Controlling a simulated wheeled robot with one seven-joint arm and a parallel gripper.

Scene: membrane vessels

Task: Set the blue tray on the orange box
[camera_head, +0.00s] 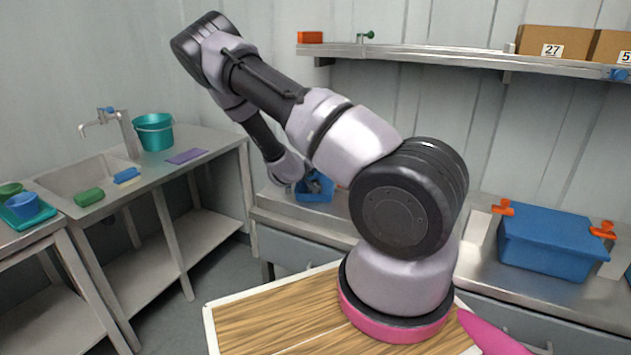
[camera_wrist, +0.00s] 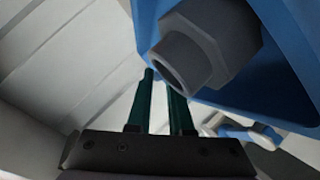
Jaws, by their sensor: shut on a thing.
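The blue tray (camera_head: 314,192) is an open bin with dark grey parts in it, at the middle of the head view, below the end of my arm. The wrist view shows its blue wall (camera_wrist: 292,60) close up, with a grey hex fitting (camera_wrist: 190,55). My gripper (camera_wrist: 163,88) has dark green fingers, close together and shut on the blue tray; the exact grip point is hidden. A small orange box (camera_head: 310,37) lies on the wall shelf. Whether the tray touches the counter is unclear.
A large blue tub (camera_head: 548,242) with orange clamps stands on the right of the back counter (camera_head: 480,268). Cardboard boxes (camera_head: 553,42) sit on the shelf (camera_head: 430,52). At left are a sink (camera_head: 85,180) and a teal bucket (camera_head: 154,132). My arm hides part of the counter.

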